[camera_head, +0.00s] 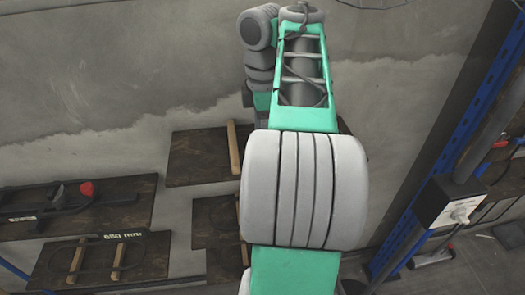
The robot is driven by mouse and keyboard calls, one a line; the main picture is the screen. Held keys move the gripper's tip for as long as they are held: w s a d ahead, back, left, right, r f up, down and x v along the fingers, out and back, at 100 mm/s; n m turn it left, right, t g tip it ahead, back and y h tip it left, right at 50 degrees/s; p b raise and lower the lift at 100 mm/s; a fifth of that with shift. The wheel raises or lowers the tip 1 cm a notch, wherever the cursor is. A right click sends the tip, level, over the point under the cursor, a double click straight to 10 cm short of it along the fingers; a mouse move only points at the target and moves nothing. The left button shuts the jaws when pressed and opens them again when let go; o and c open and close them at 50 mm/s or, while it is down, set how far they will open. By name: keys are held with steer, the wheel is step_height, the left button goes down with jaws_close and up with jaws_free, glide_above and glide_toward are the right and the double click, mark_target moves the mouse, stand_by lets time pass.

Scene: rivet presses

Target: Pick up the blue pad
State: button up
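I cannot make out a blue pad in the head view. My green and grey arm rises through the middle of the picture and bends over at the top. It covers part of what lies behind it. My gripper cannot be seen, so its position relative to anything is hidden.
Dark wooden boards with handles (99,262) are at the lower left, one with a red knob (87,188). A grey wall (120,70) stands behind. At right are a blue upright (443,165) and a white-fronted box with a cable (452,203).

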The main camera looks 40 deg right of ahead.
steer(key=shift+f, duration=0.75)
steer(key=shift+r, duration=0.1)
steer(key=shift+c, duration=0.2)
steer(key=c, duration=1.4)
